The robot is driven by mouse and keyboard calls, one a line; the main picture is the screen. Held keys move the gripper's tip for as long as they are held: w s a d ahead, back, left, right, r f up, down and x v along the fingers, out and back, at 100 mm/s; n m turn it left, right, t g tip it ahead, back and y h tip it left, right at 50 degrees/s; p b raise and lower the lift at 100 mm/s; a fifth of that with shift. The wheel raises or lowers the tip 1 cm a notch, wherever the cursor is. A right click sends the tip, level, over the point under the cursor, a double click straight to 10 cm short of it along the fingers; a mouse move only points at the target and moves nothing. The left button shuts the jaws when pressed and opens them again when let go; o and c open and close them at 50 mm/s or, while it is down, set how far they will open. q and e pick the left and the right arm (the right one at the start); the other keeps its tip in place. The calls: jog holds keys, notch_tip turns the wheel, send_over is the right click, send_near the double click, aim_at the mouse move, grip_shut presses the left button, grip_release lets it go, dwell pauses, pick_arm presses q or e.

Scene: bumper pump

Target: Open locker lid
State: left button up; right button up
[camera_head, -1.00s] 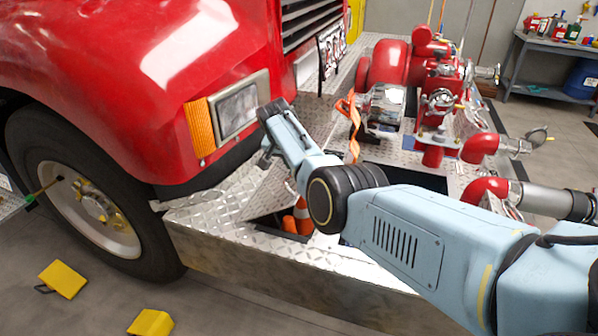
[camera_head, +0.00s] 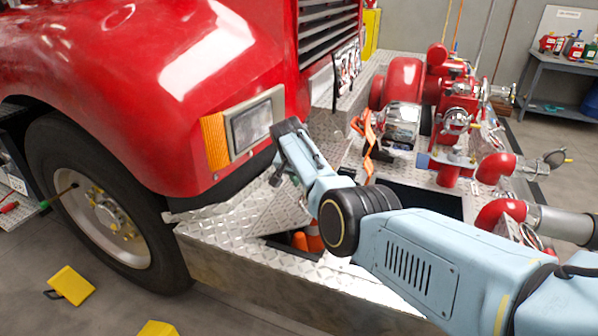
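The locker lid (camera_head: 283,208) is a diamond-plate panel in the bumper deck, standing tilted up beside an open dark locker. Orange cones (camera_head: 314,238) show inside the opening, partly hidden by my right arm. My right arm comes in from the right, across the bumper. My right gripper (camera_head: 281,158) is at the upper edge of the raised lid, below the headlight. Its fingertips are small and dark, and I cannot tell whether they are open, shut or touching the lid. My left gripper is out of view.
The red truck body and headlight (camera_head: 253,123) are close behind the gripper. A second dark opening (camera_head: 427,199), an orange strap (camera_head: 367,140) and the red pump (camera_head: 456,125) are to the right. Yellow wheel chocks (camera_head: 72,285) lie on the floor.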

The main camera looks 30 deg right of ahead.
jog(key=shift+a+r, duration=0.15)
jog(key=shift+r, duration=0.35)
jog(key=p+v, duration=0.2)
jog(key=v, duration=1)
jog(key=shift+a, duration=0.1)
